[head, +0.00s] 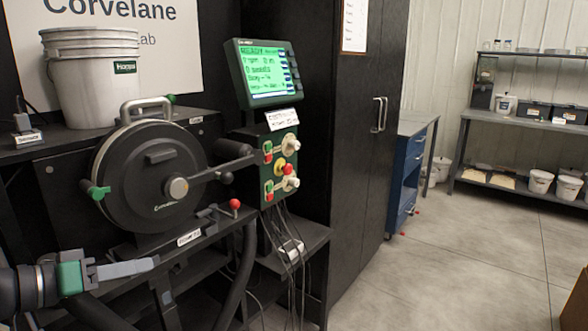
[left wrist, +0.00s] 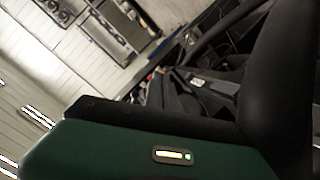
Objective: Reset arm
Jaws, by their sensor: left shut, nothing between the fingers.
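My left gripper (head: 150,265) comes in from the lower left of the head view. Its grey fingers are together with nothing between them, pointing right, in front of and below the seed meter. The seed meter (head: 145,195) is a round black drum with a metal handle on top, a green knob on its left and a central hub with a dark crank arm reaching right. A red-knobbed lever (head: 235,204) sits at its lower right, apart from my gripper. The left wrist view is tilted and mostly filled by green and black parts of my own arm. My right gripper is not seen.
A control box (head: 280,165) with knobs and buttons stands right of the meter, under a lit green screen (head: 265,72). Cables hang below it. A white bucket (head: 92,80) stands behind the meter. A black cabinet (head: 350,150) and open floor lie to the right.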

